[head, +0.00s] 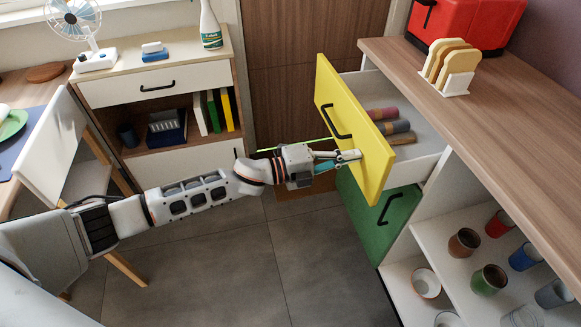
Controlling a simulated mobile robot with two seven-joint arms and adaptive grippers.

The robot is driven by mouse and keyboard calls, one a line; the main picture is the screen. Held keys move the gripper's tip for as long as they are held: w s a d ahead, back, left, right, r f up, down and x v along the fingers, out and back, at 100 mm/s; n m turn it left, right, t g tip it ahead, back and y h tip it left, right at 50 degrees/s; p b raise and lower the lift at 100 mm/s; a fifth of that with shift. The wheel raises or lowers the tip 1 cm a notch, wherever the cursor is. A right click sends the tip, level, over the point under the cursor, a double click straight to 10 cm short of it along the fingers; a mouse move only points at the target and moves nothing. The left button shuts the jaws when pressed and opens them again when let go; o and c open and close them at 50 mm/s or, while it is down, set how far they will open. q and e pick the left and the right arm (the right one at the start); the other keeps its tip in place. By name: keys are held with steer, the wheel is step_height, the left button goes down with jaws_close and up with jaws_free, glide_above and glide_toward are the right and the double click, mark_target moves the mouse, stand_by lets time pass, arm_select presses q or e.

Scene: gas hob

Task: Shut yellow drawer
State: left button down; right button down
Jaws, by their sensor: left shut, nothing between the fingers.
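The yellow drawer (352,120) is pulled out from the wooden-topped counter on the right. Its yellow front has a black handle (337,121). Inside the open drawer lie several rolled items, reddish and grey (390,120). My left gripper (352,156) is shut and empty, with its fingertips at the lower part of the yellow front, below the handle. I cannot tell for sure whether they touch it. My right gripper is not in view.
A green drawer (384,212) sits shut below the yellow one. Open shelves with cups (464,242) are on the right. A toaster (468,30) and a toast rack (452,72) stand on the counter. A chair (50,150) is at left. Floor is clear in the middle.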

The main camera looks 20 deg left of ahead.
arm_select(q)
steer(key=x, duration=0.4)
steer(key=b+x, duration=0.1)
steer(key=x, duration=0.8)
steer(key=shift+f+b, duration=0.25)
steer(key=shift+b, duration=0.15)
steer(key=shift+w+d+r, duration=0.1)
steer(key=shift+w+d, duration=0.3)
steer(key=shift+d, duration=0.2)
steer(key=shift+w+r, duration=0.1)
steer(key=shift+r, duration=0.1)
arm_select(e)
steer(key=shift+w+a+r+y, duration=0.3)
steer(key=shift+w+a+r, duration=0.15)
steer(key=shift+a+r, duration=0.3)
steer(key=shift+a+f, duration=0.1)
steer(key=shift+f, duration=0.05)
